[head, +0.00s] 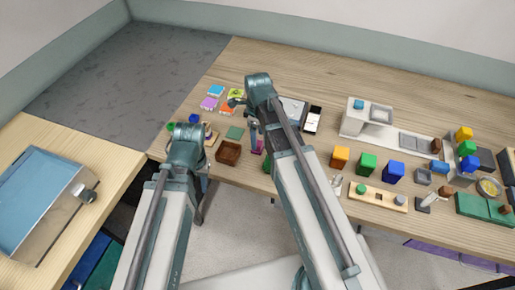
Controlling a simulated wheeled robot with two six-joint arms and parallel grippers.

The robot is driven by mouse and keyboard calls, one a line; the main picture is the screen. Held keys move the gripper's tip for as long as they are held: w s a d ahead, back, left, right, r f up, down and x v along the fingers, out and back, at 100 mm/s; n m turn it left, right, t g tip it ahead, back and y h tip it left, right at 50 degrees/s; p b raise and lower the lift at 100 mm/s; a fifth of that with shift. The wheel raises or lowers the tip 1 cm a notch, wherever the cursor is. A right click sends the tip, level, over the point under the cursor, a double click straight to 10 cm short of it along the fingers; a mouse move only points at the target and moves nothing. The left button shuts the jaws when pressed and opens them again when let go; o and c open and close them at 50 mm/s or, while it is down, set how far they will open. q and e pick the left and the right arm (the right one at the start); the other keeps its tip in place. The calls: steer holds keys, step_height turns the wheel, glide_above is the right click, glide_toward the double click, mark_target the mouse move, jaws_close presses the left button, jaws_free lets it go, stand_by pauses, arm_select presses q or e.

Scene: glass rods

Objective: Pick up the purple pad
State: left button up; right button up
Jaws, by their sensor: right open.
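The purple pad (209,103) lies flat on the wooden table at the back left, in a cluster with a blue pad (216,89), an orange pad (227,109) and a yellow-green pad (236,92). My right gripper (236,101) is small in view, at the right side of this cluster, open and apart from the purple pad. My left gripper (204,183) is mostly hidden behind its own arm, nearer the front edge; its fingers cannot be made out. Nothing covers the purple pad.
A brown tray (228,153) and a green square (235,132) lie in front of the pads. Blue and green round items (194,118) stand close to my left arm. Colored blocks (367,164) and grey fixtures fill the right side. A separate table (110,158) is at left.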

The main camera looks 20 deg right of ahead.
mark_target(258, 142)
step_height(258, 142, down, 5)
steer(key=b, duration=0.4)
steer(key=shift+w+b, duration=0.15)
steer(key=shift+b, duration=0.15)
jaws_close()
